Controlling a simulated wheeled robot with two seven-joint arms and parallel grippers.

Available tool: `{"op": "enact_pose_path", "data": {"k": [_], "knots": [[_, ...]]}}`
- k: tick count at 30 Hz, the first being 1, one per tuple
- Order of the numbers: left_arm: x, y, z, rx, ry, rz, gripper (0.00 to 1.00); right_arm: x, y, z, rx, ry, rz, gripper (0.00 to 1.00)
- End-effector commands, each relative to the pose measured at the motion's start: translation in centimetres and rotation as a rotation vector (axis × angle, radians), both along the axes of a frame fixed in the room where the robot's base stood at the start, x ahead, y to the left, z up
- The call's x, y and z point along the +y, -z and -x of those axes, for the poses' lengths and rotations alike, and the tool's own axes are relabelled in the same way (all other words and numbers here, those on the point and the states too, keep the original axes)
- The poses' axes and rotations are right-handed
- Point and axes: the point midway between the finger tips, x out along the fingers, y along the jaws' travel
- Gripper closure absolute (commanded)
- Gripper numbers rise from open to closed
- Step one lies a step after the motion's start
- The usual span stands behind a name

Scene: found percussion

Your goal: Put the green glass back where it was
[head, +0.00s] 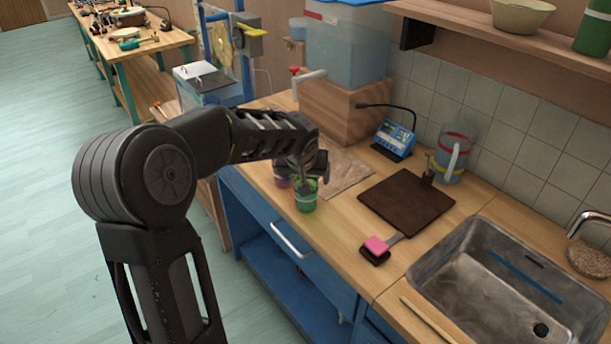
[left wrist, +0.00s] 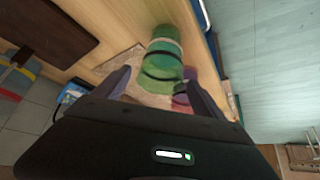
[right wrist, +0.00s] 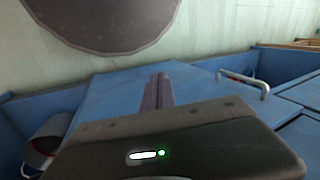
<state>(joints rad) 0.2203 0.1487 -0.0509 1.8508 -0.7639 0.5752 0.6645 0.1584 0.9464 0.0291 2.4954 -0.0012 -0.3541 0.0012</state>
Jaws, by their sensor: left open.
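The green glass (head: 305,196) stands upright on the wooden counter near its front edge, left of the brown board. In the left wrist view the green glass (left wrist: 163,58) shows between the open fingers of my left gripper (left wrist: 160,82). In the head view my left gripper (head: 308,178) is right over and behind the glass, hiding part of its top; I cannot tell whether a finger touches it. My right gripper (right wrist: 158,90) shows only in its wrist view, its fingers together with nothing between them, over blue cabinet fronts.
A purple-pink glass (head: 281,180) stands close left of the green glass. A pale speckled mat (head: 347,172) lies behind.

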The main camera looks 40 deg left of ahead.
Motion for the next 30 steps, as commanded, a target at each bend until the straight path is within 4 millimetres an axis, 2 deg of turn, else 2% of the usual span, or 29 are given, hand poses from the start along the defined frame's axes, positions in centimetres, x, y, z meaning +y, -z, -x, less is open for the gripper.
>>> {"op": "enact_pose_path", "data": {"k": [6,8,14,22,25,30], "knots": [[0.0,-0.5,0.0,0.0,0.0,0.0,0.19,0.0,-0.7,0.0,0.0,0.0,0.0,1.0],[-0.1,-0.8,0.2,-0.003,0.0,-0.001,0.19,0.0,-0.3,0.0,0.0,0.0,0.0,1.0],[-1.0,-3.6,1.8,-0.005,0.0,0.0,0.19,0.0,0.2,0.0,0.0,0.0,0.0,1.0],[-2.5,-8.3,4.5,-0.005,0.001,-0.001,0.19,0.0,0.8,0.0,-0.001,0.0,0.0,1.0],[-2.8,-9.5,5.2,-0.003,0.001,-0.001,0.19,0.0,0.9,0.0,-0.001,0.0,0.0,1.0],[-3.0,-10.4,5.7,0.0,0.0,0.0,0.19,0.0,1.0,0.0,-0.001,0.0,0.0,1.0]]}}
